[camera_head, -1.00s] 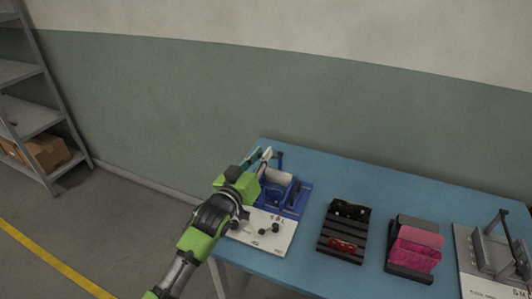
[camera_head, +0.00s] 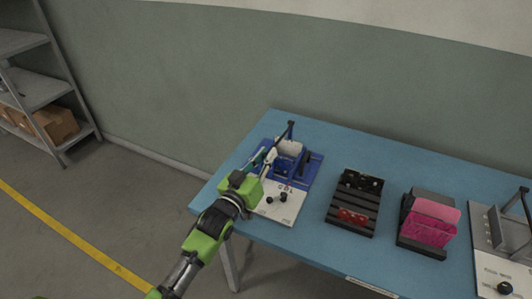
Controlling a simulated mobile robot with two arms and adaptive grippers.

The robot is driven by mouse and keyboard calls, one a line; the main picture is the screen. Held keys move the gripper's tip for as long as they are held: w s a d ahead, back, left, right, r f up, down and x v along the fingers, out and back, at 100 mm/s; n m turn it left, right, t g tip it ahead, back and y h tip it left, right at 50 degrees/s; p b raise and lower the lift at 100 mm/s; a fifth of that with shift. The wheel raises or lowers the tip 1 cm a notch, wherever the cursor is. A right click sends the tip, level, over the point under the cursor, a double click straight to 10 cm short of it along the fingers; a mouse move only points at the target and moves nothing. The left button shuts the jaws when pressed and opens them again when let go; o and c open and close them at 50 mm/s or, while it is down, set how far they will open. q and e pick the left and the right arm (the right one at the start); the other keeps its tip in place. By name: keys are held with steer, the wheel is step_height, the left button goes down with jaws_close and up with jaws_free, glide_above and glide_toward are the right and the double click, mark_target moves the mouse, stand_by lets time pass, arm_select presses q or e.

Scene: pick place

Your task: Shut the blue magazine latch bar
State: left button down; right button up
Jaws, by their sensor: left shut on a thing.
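The blue magazine (camera_head: 314,166) stands at the back of a white plate (camera_head: 282,209) near the table's left end. A pale block sits in it. A dark latch bar (camera_head: 291,130) sticks up at its back. My left gripper (camera_head: 268,158) reaches in from the front left and is at the magazine's left side. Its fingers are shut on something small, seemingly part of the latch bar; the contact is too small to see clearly. My right gripper is not in view.
On the blue table (camera_head: 310,242) stand a black ridged tray (camera_head: 353,203) with red pieces, a black holder with a pink item (camera_head: 432,225), and a grey magazine (camera_head: 496,228) at right. A grey shelf (camera_head: 40,93) with boxes stands at far left.

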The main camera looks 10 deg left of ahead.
arm_select(q)
steer(key=shift+f, duration=0.35)
steer(key=c, duration=2)
jaws_free()
steer(key=shift+o, duration=0.2)
steer(key=shift+r, duration=0.15)
steer(key=shift+s, duration=0.1)
steer(key=v, duration=1.2)
